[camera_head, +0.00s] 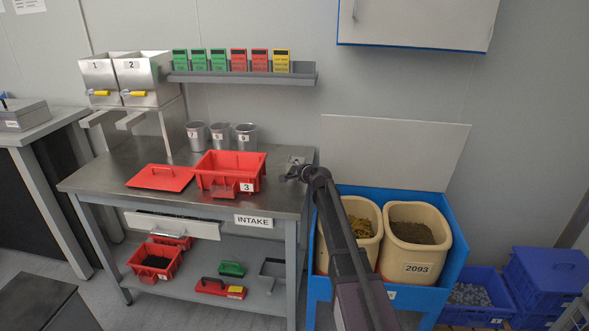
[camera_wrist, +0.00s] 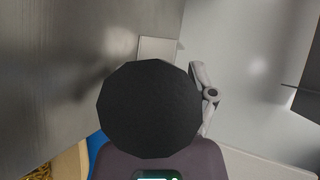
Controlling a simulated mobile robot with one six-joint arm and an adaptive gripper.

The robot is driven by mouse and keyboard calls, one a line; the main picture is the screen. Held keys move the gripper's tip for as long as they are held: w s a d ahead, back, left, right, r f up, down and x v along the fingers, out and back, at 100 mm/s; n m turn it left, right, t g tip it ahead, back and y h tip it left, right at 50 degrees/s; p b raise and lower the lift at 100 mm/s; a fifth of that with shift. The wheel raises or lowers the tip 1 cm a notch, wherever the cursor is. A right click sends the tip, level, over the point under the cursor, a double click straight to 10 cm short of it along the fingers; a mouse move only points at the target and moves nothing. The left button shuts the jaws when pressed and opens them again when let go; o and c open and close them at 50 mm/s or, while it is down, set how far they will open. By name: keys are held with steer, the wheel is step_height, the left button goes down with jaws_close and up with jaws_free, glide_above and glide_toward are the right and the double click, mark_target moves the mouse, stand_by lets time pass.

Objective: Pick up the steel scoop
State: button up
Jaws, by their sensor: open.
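I cannot clearly make out a steel scoop in either view. In the wrist view, a dark round part of my arm hides most of the gripper; a grey finger shows on the right.
A red crate marked 3 (camera_head: 231,184), a red lid (camera_head: 160,178) and steel cups (camera_head: 220,136) are on the table. Cream bins (camera_head: 415,266) sit in a blue stand (camera_head: 453,262) at the right. A shelf (camera_head: 242,78) holds several coloured cards.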

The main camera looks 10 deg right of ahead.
steer(key=shift+w+a+f, duration=0.15)
steer(key=shift+w+f, duration=0.05)
steer(key=shift+w, duration=0.25)
jaws_close()
stand_by(0.3)
